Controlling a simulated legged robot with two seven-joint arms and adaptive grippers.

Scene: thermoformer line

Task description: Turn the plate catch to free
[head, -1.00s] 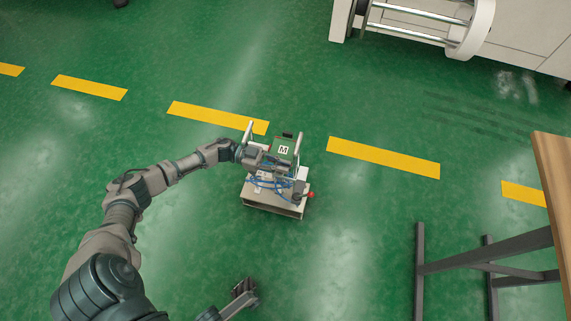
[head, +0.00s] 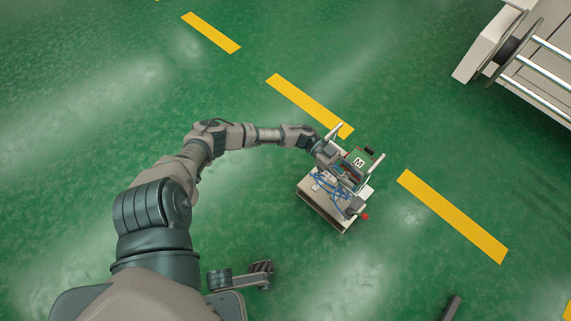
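A small pale unit (head: 323,207) stands on the green floor right of centre in the head view. It has a green top plate marked M, two light upright handles, blue tubes and a red knob (head: 365,216) at its right. My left gripper (head: 345,172) is over the unit, beside the M label and above the tubes. Its fingers blend with the dark parts there, so I cannot tell whether they are open or touch anything. I cannot make out the plate catch; it is too small or hidden by the gripper.
Yellow floor dashes (head: 452,216) run diagonally past the unit. A pale machine with metal rails (head: 540,80) stands at the upper right. A dark bar end (head: 450,308) shows at the bottom edge. The floor around the unit is open.

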